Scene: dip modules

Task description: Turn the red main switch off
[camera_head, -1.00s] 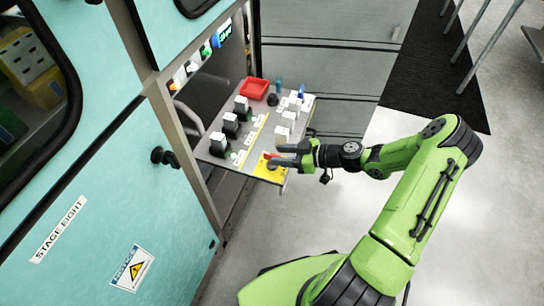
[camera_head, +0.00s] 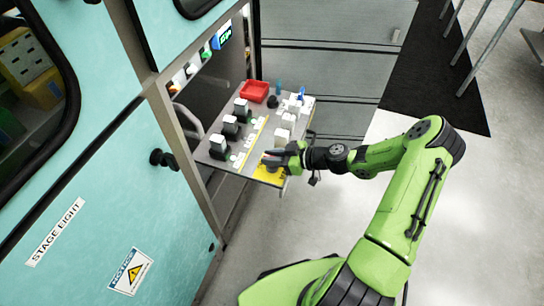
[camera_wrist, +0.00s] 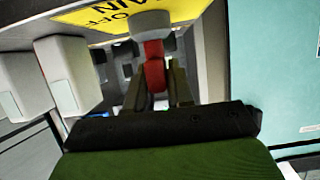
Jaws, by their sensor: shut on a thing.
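The red main switch (camera_wrist: 154,68) shows in the wrist view as a red handle below a round grey-white hub, beside a yellow label (camera_wrist: 95,18) with the letters "MAIN" and "OFF" seen upside down. My gripper (camera_wrist: 157,85) has its two dark fingers on either side of the red handle, shut on it. In the head view my gripper (camera_head: 275,160) is at the front corner of the pulled-out shelf, over the yellow plate (camera_head: 268,174). There the fingers largely hide the switch.
The shelf carries black and white modules (camera_head: 230,126), white blocks (camera_head: 284,127), a red tray (camera_head: 255,90) and small blue-topped items (camera_head: 301,92). A teal cabinet door (camera_head: 100,190) stands at left. Open floor (camera_head: 320,220) lies right of the shelf.

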